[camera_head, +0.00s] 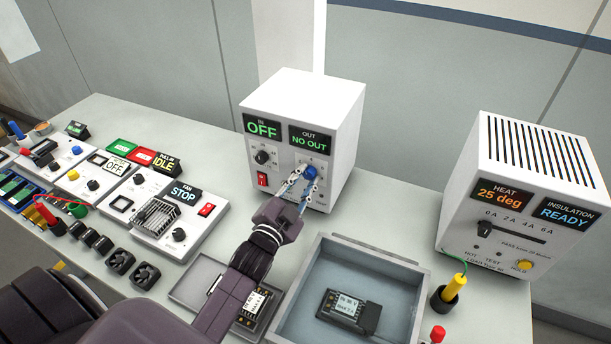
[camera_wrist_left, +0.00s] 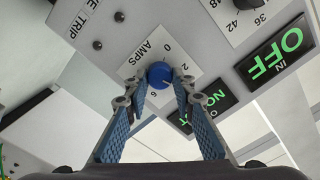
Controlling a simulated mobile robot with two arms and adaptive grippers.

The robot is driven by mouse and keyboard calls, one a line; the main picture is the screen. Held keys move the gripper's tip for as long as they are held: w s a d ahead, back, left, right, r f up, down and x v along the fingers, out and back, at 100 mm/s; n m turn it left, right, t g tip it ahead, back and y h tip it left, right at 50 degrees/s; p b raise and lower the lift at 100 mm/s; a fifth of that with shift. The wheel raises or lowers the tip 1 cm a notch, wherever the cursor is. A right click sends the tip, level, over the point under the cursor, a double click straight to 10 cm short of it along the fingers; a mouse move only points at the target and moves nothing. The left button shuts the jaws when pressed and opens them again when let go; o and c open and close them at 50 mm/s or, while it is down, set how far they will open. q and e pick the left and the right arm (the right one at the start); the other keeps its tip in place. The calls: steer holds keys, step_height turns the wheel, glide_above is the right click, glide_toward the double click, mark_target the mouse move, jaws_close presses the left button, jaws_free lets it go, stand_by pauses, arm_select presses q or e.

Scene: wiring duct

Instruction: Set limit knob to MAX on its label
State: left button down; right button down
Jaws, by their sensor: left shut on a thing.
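The white supply box (camera_head: 328,100) stands at the back middle of the bench, with displays reading OFF and NO OUT. A blue knob (camera_head: 310,172) sits low on its front. In the left wrist view the blue knob (camera_wrist_left: 158,73) has a label around it with AMPS, 0, 2 and 6; the rest of the scale is partly hidden. My left gripper (camera_head: 303,183) reaches up to the box and is shut on the blue knob, one finger on each side. In the wrist view its fingertips (camera_wrist_left: 162,88) flank the knob. The knob's pointer cannot be made out. My right gripper is not in view.
A black selector knob (camera_head: 262,157) and a red switch (camera_head: 262,180) are left of the blue knob. A grey tray (camera_head: 400,262) with a labelled module lies in front. A heater tester box (camera_head: 535,150) stands right. Panels with switches and fans fill the left side.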

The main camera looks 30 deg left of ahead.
arm_select(q)
steer(key=n+p, duration=0.1)
steer(key=n, duration=0.3)
steer(key=shift+n, duration=0.3)
steer(key=shift+n+p, duration=0.7)
steer(key=shift+n, duration=0.9)
steer(key=shift+f, duration=0.1)
steer(key=c, duration=1.6)
jaws_free()
steer(key=shift+s+a, duration=0.1)
steer(key=s, duration=1.2)
steer(key=shift+d, duration=0.35)
